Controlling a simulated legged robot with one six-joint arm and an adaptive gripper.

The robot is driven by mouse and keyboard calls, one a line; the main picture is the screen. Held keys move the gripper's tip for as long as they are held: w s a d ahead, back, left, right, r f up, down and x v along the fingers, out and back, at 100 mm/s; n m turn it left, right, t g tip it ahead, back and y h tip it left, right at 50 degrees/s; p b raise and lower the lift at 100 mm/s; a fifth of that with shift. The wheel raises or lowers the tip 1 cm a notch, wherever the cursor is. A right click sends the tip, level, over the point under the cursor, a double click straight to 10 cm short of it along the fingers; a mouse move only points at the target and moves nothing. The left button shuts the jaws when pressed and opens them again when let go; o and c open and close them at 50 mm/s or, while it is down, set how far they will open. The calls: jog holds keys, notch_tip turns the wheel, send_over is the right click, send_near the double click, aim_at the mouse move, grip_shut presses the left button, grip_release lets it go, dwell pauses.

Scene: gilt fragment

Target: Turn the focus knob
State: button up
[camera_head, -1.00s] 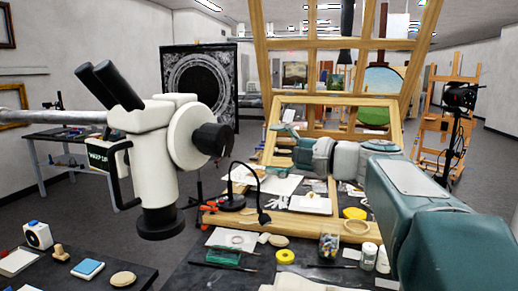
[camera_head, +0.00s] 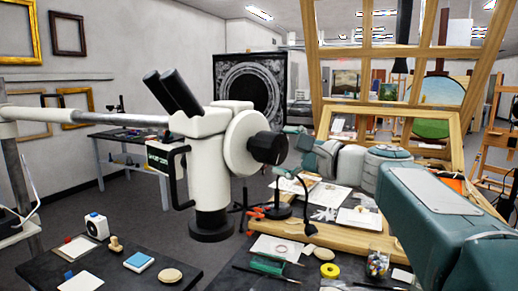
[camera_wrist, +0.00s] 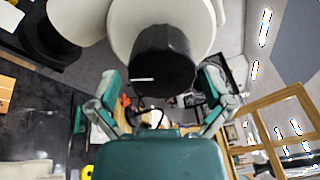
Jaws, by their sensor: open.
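The microscope (camera_head: 208,170) is white with black twin eyepieces, carried on a horizontal boom. Its black focus knob (camera_head: 268,148) sticks out from the round white housing on its right side. My teal gripper (camera_head: 291,156) is at the end of the knob. In the wrist view the black knob (camera_wrist: 162,62) lies between the two spread fingers of my gripper (camera_wrist: 162,84), with gaps visible on both sides. The fingers appear apart from the knob. The knob's far side is hidden.
A wooden frame stand (camera_head: 440,140) rises behind my arm. The work table below holds a yellow tape roll (camera_head: 330,270), a green box (camera_head: 267,264) and a thin black gooseneck lamp (camera_head: 308,205). A dark side table (camera_head: 190,262) is at the lower left.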

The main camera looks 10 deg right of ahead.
jog(key=shift+x, duration=1.3)
jog(key=c, duration=0.8)
jog(key=shift+o, duration=0.2)
jog(key=shift+f+n, duration=0.2)
jog(key=shift+n, duration=1)
jog(key=o, duration=0.8)
jog(key=shift+c, duration=0.2)
jog(key=shift+s, duration=0.1)
